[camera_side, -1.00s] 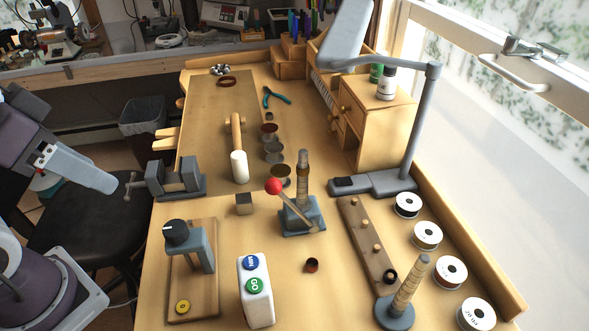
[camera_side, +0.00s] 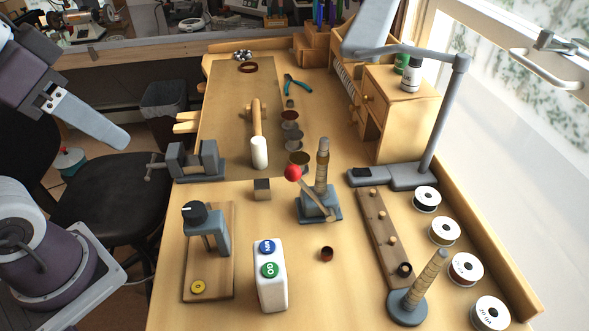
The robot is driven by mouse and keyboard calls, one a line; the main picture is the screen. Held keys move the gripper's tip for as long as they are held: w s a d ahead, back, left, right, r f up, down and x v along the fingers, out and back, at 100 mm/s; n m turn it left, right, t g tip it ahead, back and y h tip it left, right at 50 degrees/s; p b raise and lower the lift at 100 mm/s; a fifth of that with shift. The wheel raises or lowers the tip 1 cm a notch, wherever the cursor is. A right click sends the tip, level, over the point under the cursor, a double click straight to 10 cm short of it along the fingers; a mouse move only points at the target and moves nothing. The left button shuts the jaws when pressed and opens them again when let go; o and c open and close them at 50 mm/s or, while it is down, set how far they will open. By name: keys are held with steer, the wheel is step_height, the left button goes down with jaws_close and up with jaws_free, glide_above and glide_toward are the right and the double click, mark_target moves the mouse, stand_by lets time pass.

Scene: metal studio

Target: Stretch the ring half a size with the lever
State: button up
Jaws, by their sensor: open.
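The ring stretcher (camera_side: 318,208) stands mid-bench, with a blue-grey base and an upright stepped post (camera_side: 322,165). Its lever (camera_side: 292,173) has a red ball and leans up to the left. A small copper-brown ring (camera_side: 327,254) lies on the bench in front of it. A darker ring (camera_side: 404,270) is at the near end of a pegged wooden strip. I see no separate ring on the stretcher post, but its bands are too small to be sure. My gripper (camera_side: 122,138) is open and empty at the left, apart from everything, left of the bench; one grey finger shows clearly.
A vise (camera_side: 200,162) sits at the bench's left edge. A knobbed device on a board (camera_side: 208,245) and a white block with blue and green buttons (camera_side: 270,280) stand in front. A stepped mandrel (camera_side: 425,280), wire spools (camera_side: 466,268) and a lamp (camera_side: 440,130) are on the right.

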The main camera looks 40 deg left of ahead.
steer(key=w+d+r+m+g+y, duration=0.15)
steer(key=w+d+m, duration=0.35)
steer(key=m, duration=0.6)
steer(key=m+g+h, duration=0.5)
steer(key=m, duration=2.2)
glide_toward(299, 176)
steer(key=shift+m+y, duration=0.25)
steer(key=shift+m, duration=0.25)
steer(key=x, duration=0.7)
steer(key=w+x, duration=0.1)
steer(key=x, duration=0.3)
steer(key=shift+a+f, duration=0.15)
steer(key=shift+f, duration=0.25)
jaws_close()
